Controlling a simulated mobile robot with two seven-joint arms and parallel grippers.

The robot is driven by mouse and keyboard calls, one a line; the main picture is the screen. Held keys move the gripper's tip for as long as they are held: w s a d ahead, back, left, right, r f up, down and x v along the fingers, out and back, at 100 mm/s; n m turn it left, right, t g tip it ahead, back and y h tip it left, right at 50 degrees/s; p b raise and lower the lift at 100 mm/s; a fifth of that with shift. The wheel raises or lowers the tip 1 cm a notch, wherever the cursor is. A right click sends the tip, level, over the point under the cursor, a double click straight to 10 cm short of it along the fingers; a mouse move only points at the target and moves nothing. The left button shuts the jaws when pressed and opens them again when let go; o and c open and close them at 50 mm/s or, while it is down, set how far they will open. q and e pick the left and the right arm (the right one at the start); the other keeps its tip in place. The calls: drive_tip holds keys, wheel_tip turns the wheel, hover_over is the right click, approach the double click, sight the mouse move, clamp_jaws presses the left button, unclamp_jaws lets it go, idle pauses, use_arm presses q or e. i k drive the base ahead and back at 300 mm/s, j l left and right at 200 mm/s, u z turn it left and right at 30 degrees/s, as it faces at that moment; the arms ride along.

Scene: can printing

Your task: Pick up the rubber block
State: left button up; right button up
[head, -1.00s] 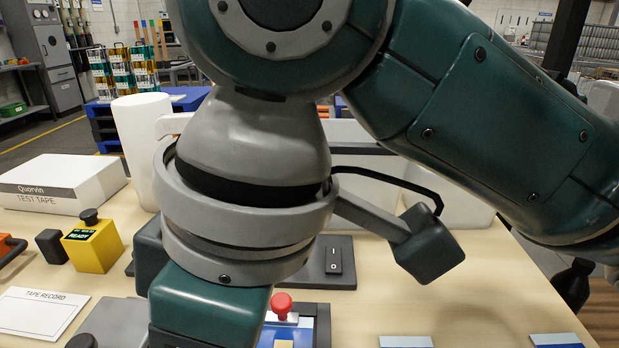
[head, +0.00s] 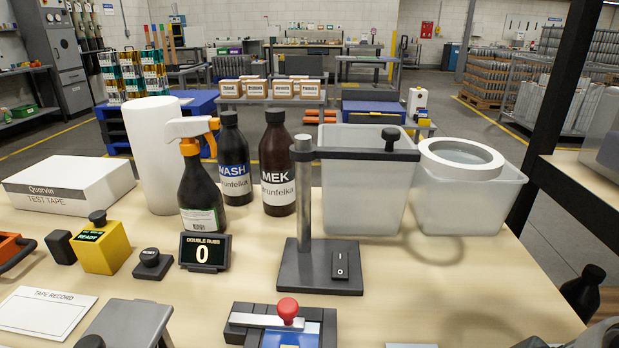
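A small dark block (head: 59,247) with rounded edges stands on the light wood table at the left. It fits the look of a rubber block, though no label shows. It sits just left of a yellow device (head: 100,247) with a black knob and a small "READY" display, with a narrow gap between them. A dark knobbed piece (head: 151,263) stands right of the yellow device.
An orange-handled tool (head: 12,248) lies left of the block. A white "TEST TAPE" box (head: 70,186) stands behind, and a "TAPE RECORD" card (head: 45,311) lies in front. Spray bottle (head: 201,195), MEK bottle (head: 277,170) and a metal stand (head: 320,265) occupy the middle.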

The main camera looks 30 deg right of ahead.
sight(57, 242)
drive_tip(key=i+j+z, duration=0.2)
drive_tip(key=j+z, duration=0.25)
drive_tip(key=i+j+z, duration=0.1)
drive_tip(key=j+z, duration=1.2)
drive_tip(key=j, duration=0.15)
drive_tip(key=k+j+z, duration=0.2)
drive_tip(key=j+z, duration=0.25)
